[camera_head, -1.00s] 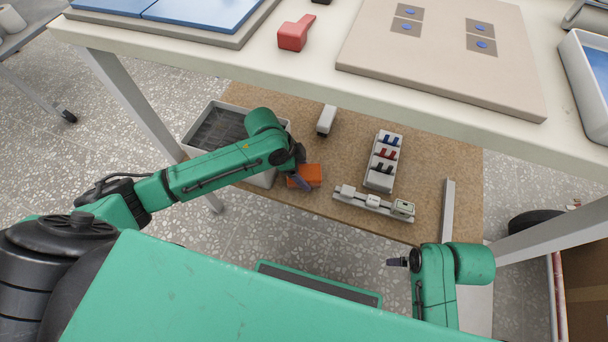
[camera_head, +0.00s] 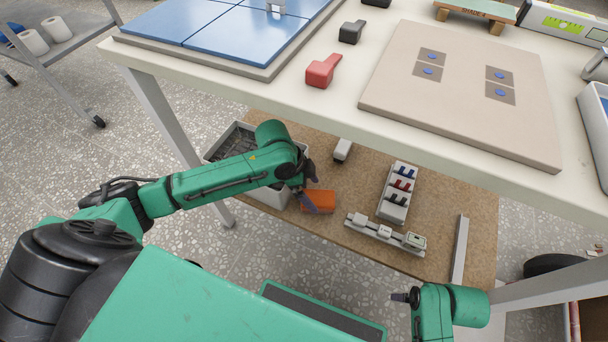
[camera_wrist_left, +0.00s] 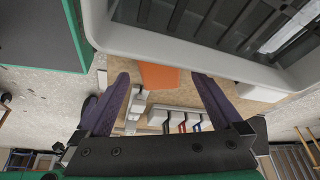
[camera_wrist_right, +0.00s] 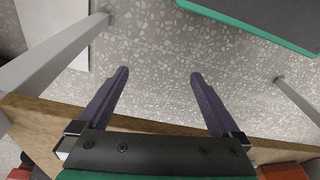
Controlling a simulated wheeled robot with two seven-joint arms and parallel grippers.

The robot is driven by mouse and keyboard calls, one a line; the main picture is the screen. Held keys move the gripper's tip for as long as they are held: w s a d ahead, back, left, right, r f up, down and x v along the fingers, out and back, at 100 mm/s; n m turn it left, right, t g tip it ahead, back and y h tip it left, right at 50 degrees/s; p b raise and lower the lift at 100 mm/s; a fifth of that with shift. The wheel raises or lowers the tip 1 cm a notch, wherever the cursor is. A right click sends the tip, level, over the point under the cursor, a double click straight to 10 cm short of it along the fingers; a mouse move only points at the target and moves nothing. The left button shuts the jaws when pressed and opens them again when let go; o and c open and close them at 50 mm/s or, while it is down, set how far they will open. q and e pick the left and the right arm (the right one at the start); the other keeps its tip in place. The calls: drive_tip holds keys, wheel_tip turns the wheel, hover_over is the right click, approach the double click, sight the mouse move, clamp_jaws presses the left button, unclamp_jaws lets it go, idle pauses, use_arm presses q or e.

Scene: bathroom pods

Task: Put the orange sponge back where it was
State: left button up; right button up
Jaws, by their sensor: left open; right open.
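The orange sponge (camera_head: 319,200) lies on the brown lower shelf (camera_head: 345,215), just right of a grey crate (camera_head: 270,194). My left gripper (camera_head: 309,190) is beside the sponge's left end in the head view. In the left wrist view the sponge (camera_wrist_left: 158,76) shows between the two open fingers (camera_wrist_left: 160,95), beyond their tips, and the crate rim (camera_wrist_left: 200,50) hangs across the top. The jaws hold nothing. My right gripper (camera_wrist_right: 158,80) is open and empty, over the speckled floor near the shelf's edge in its wrist view.
The white table top (camera_head: 350,95) overhangs the shelf. On the shelf stand a rack with coloured clips (camera_head: 398,190), a grey rail-like fixture (camera_head: 385,233) and a small white block (camera_head: 343,150). A table leg (camera_head: 165,115) stands left of the crate.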

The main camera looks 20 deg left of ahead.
use_arm(q)
drive_tip(key=p+v, duration=0.2)
drive_tip(key=v, duration=0.5)
drive_tip(key=shift+r, duration=0.4)
use_arm(e)
wheel_tip(320, 180, down, 6)
drive_tip(key=s+d, duration=0.1)
drive_tip(key=shift+s+d, duration=0.15)
use_arm(q)
drive_tip(key=shift+s+a+f, duration=0.1)
drive_tip(key=shift+s, duration=0.05)
use_arm(e)
drive_tip(key=shift+s+f, duration=0.1)
